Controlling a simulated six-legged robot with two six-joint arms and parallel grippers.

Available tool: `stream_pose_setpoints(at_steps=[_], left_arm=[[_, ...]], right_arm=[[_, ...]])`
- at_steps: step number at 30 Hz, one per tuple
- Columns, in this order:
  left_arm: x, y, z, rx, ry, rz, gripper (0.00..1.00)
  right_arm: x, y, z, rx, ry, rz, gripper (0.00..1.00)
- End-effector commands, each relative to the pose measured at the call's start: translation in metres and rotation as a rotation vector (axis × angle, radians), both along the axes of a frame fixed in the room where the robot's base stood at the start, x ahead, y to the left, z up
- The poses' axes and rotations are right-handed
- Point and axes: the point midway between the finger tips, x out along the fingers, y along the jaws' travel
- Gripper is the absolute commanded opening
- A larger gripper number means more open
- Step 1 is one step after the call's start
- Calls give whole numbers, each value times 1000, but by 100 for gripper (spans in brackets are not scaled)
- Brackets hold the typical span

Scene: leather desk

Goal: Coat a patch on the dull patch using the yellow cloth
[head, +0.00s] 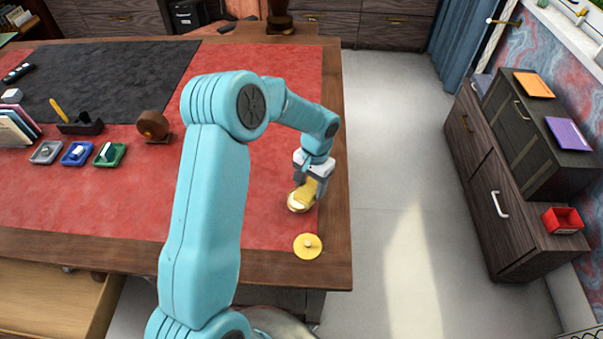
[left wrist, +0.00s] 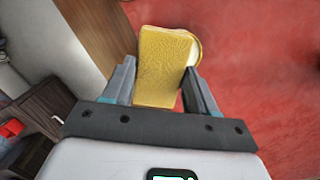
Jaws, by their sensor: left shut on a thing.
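My left gripper (head: 310,180) is shut on the yellow cloth (head: 313,187), above the right part of the red leather desk top. In the left wrist view the cloth (left wrist: 163,60) sits folded between the two fingers (left wrist: 160,88). The cloth's lower end is at a small round gold-rimmed tin with pale contents (head: 297,203); whether it touches them I cannot tell. Part of the tin's pale rim (left wrist: 197,48) shows behind the cloth. A yellow round lid with a knob (head: 308,246) lies nearer the front edge. I cannot make out the dull patch for sure. My right gripper is not in view.
Small trays (head: 75,153), a brown roller-like holder (head: 153,126) and a pen stand (head: 80,126) stand left on the desk (head: 60,200). A dark mat (head: 110,80) covers the back left. A drawer (head: 50,295) is open at the front left. Cabinets (head: 500,190) stand right, across the floor.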

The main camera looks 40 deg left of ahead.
Motion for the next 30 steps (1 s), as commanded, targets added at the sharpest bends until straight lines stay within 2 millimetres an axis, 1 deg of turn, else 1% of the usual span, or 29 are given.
stream_pose_setpoints(at_steps=[1, 3, 6, 11, 21, 24, 30], left_arm=[[-2, 16, 6, 0, -1, 15, 29], [-6, 28, 10, -4, -1, 23, 29], [-9, 37, 12, -6, 1, 25, 29], [-11, 37, 2, -7, 2, 24, 29], [-9, 36, -36, -6, 1, 24, 29], [-7, 36, -43, -6, 0, 24, 29], [-6, 36, -47, -6, -1, 24, 29]], right_arm=[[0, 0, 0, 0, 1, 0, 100], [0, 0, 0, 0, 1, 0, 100], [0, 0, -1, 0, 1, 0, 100], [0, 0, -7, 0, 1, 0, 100], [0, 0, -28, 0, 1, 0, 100], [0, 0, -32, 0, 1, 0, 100], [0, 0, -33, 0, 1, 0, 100]])
